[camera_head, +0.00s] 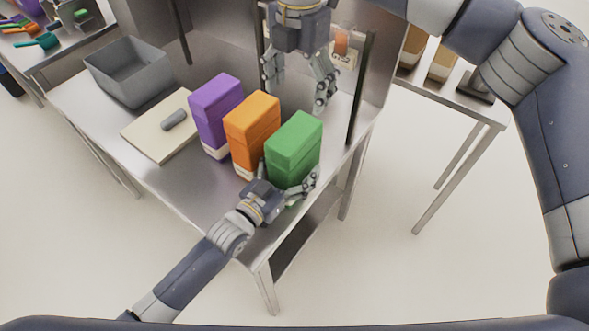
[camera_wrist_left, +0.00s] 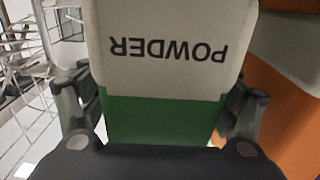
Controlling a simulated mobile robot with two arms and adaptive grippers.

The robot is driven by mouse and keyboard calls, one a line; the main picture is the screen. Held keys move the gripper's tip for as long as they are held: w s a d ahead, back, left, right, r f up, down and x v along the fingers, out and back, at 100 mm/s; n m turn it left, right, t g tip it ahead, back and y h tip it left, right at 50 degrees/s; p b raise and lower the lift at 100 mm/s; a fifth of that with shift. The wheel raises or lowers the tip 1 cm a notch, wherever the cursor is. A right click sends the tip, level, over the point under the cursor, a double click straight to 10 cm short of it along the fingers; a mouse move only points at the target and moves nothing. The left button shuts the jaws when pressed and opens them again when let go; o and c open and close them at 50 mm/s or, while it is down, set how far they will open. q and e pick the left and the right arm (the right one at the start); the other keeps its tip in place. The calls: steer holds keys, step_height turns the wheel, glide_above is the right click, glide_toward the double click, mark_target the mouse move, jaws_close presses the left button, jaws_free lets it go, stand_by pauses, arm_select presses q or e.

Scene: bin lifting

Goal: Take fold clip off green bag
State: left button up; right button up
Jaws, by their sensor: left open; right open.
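The green bag (camera_head: 295,145) stands upright at the right end of the steel table. I cannot make out a fold clip on it. My left gripper (camera_head: 288,180) is open at the near side of the green bag, one finger on each side; contact is unclear. The left wrist view shows the bag (camera_wrist_left: 160,115) between the fingers, with a white part reading POWDER upside down. My right gripper (camera_head: 296,98) is open and empty, pointing down, above the green bag in the picture. A small grey rounded piece (camera_head: 174,120) lies on a cream board.
The orange bag (camera_head: 252,125) stands close beside the green one, and the purple bag (camera_head: 215,110) stands left of that. The cream board (camera_head: 150,138) and a grey bin (camera_head: 125,75) are farther left on the table (camera_head: 185,190). A dark upright post (camera_head: 359,90) rises at the right.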

mark_target(295, 131)
arm_select(q)
steer(key=shift+w+d, duration=0.1)
steer(key=c, duration=1.4)
arm_select(e)
steer(key=f, duration=0.7)
steer(key=s+f, duration=0.1)
steer(key=f, duration=0.3)
steer(key=shift+a+f, duration=0.1)
steer(key=shift+a, duration=0.25)
steer(key=c, duration=1.3)
steer(key=shift+o, duration=0.2)
